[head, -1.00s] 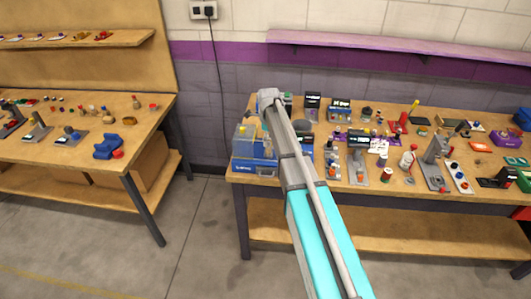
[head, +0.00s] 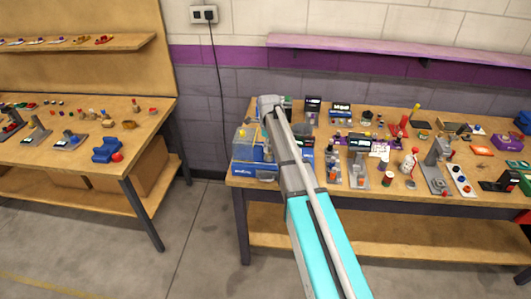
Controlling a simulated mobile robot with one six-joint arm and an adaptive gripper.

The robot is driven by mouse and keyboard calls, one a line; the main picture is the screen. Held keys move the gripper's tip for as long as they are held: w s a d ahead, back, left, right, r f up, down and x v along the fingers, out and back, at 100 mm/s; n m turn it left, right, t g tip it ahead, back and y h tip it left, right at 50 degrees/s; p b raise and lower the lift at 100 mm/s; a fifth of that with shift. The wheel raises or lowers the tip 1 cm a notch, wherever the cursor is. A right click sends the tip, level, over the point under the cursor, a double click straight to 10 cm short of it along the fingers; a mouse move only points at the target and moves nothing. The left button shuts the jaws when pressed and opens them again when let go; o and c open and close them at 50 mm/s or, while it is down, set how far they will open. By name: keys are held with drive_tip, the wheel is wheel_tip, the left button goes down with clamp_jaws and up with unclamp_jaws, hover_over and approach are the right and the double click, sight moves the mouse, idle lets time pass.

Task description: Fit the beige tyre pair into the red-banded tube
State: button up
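My arm reaches from the bottom of the head view over the left end of the right workbench (head: 260,180). Its far end stands among the machines there, and my gripper is hidden behind it or too small to make out. I cannot pick out the beige tyre pair or the red-banded tube with certainty. Many small parts on both benches are too small to tell apart.
A blue machine (head: 254,170) stands at the right bench's front left corner, close to my arm. Several small stations and loose parts crowd that bench. The left bench (head: 60,160) holds a blue holder (head: 107,150) and small parts. Bare floor (head: 190,225) lies between the benches.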

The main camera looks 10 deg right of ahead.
clamp_jaws()
drive_tip(key=shift+r, duration=0.2)
wheel_tip(320, 180, up, 2)
drive_tip(key=p, duration=0.2)
drive_tip(key=shift+p, duration=0.3)
drive_tip(key=s+d+r+p, duration=0.3)
drive_tip(key=s+r+p, duration=0.7)
drive_tip(key=s, duration=0.3)
drive_tip(key=shift+s+r, duration=0.3)
drive_tip(key=shift+s, duration=0.05)
